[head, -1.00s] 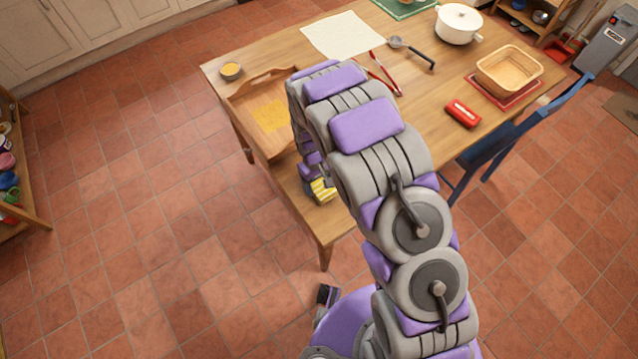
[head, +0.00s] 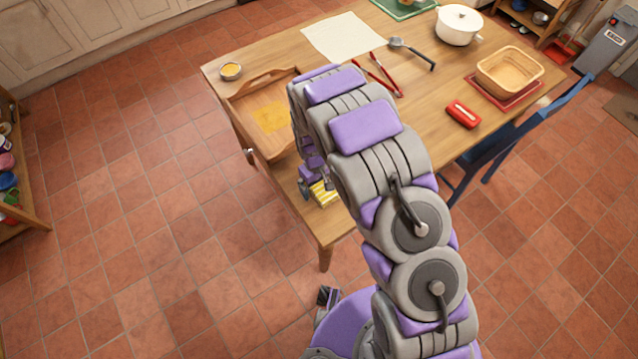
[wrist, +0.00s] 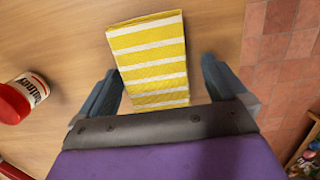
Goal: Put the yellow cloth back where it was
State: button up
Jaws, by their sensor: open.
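The yellow cloth (wrist: 152,58) is folded, with yellow and white stripes, and appears to lie flat on the wooden table in the wrist view. My gripper (wrist: 163,84) is open, with one finger on each side of the cloth's near end. A narrow gap shows at the right finger; the left finger is very close to the cloth's edge. In the head view the cloth (head: 324,193) is partly hidden by my arm, near the table's front edge. A wooden tray (head: 237,97) has a flat yellow patch (head: 270,116) on its floor; my arm hides the tray's right part.
A small yellow-filled bowl (head: 231,71) stands behind the tray. A red-lidded jar (wrist: 22,98) shows left of the gripper in the wrist view. A basket (head: 509,70), red case (head: 463,114), white pot (head: 458,24) and ladle (head: 412,52) are farther right. A blue chair (head: 520,130) stands at the right edge.

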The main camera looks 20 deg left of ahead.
jog(key=shift+r, duration=0.1)
notch_tip(320, 180, up, 12)
jog(key=w+a+p, duration=0.1)
jog(key=p, duration=0.2)
jog(key=s+d+r+m, duration=0.2)
jog(key=s+d+r, duration=0.1)
jog(key=d+r, duration=0.6)
jog(key=s+d+r+m, duration=0.3)
jog(key=d+r, duration=0.5)
jog(key=r, duration=0.1)
jog(key=s+d+r+m, duration=0.2)
jog(key=s+d+r, duration=0.2)
jog(key=s, duration=0.7)
jog(key=s+d+r+m+y, duration=0.1)
jog(key=s+d+r+m, duration=0.1)
jog(key=s+d, duration=0.4)
jog(key=s+r, duration=0.1)
jog(key=s, duration=0.3)
jog(key=shift+s+d+r+m+g, duration=0.35)
jog(key=shift+d+r+m+g, duration=0.05)
